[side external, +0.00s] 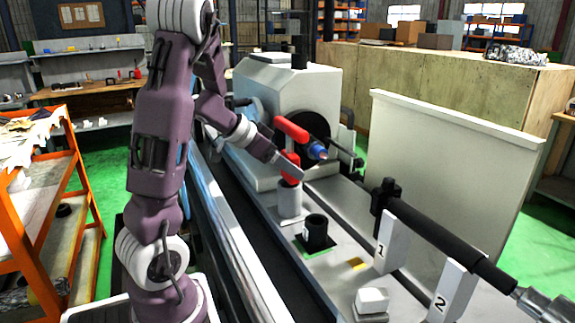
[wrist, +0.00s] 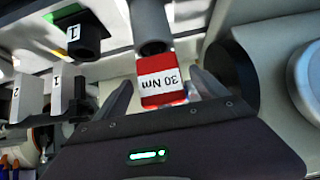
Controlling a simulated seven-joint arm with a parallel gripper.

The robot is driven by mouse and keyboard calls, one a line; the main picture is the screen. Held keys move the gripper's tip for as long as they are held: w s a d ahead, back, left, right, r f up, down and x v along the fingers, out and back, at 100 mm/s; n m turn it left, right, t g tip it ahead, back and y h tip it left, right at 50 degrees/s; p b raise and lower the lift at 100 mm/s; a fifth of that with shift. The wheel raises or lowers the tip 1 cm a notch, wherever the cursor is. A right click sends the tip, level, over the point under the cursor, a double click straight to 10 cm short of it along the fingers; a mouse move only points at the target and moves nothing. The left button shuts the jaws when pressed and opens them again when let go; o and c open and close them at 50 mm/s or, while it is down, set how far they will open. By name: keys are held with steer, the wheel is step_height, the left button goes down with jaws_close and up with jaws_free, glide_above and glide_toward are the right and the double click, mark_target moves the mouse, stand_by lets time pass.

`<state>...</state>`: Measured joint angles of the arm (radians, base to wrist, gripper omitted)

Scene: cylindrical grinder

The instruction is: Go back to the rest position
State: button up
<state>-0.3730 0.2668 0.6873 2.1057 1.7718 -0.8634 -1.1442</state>
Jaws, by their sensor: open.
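My gripper (side external: 294,168) is open above the grey cylindrical holder (side external: 290,201) on the machine bed. The red piece (side external: 289,173) sits on top of the grey holder in the side view. I cannot tell whether either finger touches it. My arm reaches out from the left, bent down over the bed.
A red bar (side external: 291,129) and a blue-tipped part (side external: 316,151) are close beside my gripper at the grinder head (side external: 290,90). A black cup (side external: 316,233), white block (side external: 372,299) and numbered supports (side external: 392,243) with a dark shaft (side external: 440,235) stand to the right.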

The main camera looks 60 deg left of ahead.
steer(key=s+a+r+n+y, duration=0.45)
steer(key=s+r+y, duration=0.3)
steer(key=r, duration=0.35)
steer(key=s+d+f+m+g+h, duration=0.1)
steer(key=s+d+f+h, duration=0.1)
steer(key=d, duration=0.8)
steer(key=s+d+f+m+g+h, duration=0.1)
steer(key=s+d+f+m+h, duration=0.1)
steer(key=d, duration=0.8)
steer(key=s+d+f+m+g+h, duration=0.1)
steer(key=s+d+g+h, duration=0.1)
steer(key=s+d, duration=0.4)
steer(key=d+h, duration=0.1)
steer(key=d, duration=0.4)
steer(key=shift+f, duration=0.4)
steer(key=shift+d+m+h, duration=0.1)
steer(key=shift+m+h, duration=0.15)
